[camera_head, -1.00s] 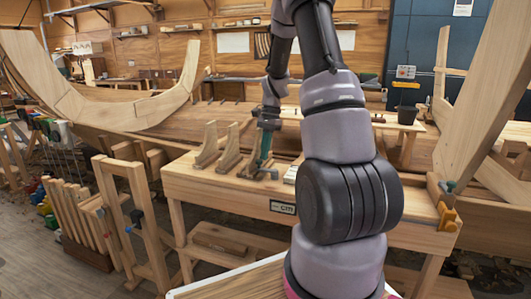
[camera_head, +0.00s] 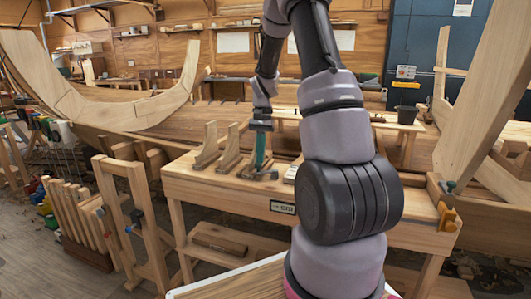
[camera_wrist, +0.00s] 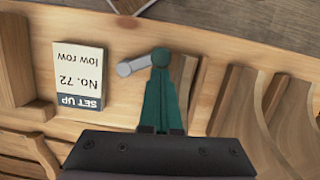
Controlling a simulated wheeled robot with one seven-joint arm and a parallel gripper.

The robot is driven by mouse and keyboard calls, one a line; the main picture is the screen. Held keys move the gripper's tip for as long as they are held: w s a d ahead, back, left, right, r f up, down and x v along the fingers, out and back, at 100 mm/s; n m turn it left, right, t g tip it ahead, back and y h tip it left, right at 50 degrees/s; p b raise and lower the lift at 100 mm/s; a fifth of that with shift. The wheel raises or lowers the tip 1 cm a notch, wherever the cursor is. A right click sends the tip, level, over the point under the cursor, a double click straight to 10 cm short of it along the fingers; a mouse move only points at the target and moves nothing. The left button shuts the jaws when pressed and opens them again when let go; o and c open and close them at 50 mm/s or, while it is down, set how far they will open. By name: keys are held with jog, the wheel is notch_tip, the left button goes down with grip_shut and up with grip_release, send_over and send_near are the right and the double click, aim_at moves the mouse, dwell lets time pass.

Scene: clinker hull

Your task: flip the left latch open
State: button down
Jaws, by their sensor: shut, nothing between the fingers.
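My gripper (camera_head: 260,164) points down over the workbench, its green fingers shut and empty. In the wrist view the closed fingertips (camera_wrist: 161,58) are beside the right end of a short grey cylindrical piece (camera_wrist: 134,66), which appears to be a latch lever. I cannot tell whether they touch. In the head view a small grey fitting (camera_head: 257,174) shows on the bench top around the fingertips. No second latch can be clearly made out, so which is the left latch cannot be told.
A card reading "SET UP No. 72 low row" (camera_wrist: 80,78) lies left of the fingers in the wrist view. Upright wooden pieces (camera_head: 229,148) stand left of my gripper on the workbench (camera_head: 225,195). Curved hull timbers (camera_head: 150,110) lie behind.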

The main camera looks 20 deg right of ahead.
jog(key=shift+s+a, duration=0.15)
jog(key=shift+s, duration=0.05)
jog(key=n, duration=0.3)
jog(key=shift+s+a+n+h, duration=0.3)
jog(key=shift+s+h, duration=0.05)
jog(key=shift+h, duration=0.05)
jog(key=n, duration=0.1)
jog(key=s+n, duration=0.1)
jog(key=shift+s+a+n+g+h, duration=0.1)
jog(key=shift+a+n+g+h, duration=0.15)
jog(key=shift+n+g+h, duration=0.05)
jog(key=n, duration=0.1)
jog(key=s+n, duration=0.1)
jog(key=n, duration=0.1)
jog(key=shift+s+h, duration=0.25)
jog(key=shift+h, duration=0.05)
jog(key=shift+s+n+h, duration=0.15)
jog(key=shift+s+n, duration=0.2)
jog(key=shift+n, duration=0.4)
jog(key=shift+s+n+h, duration=0.15)
jog(key=shift+s+n, duration=0.15)
jog(key=shift+n, duration=0.45)
jog(key=shift+w, duration=0.1)
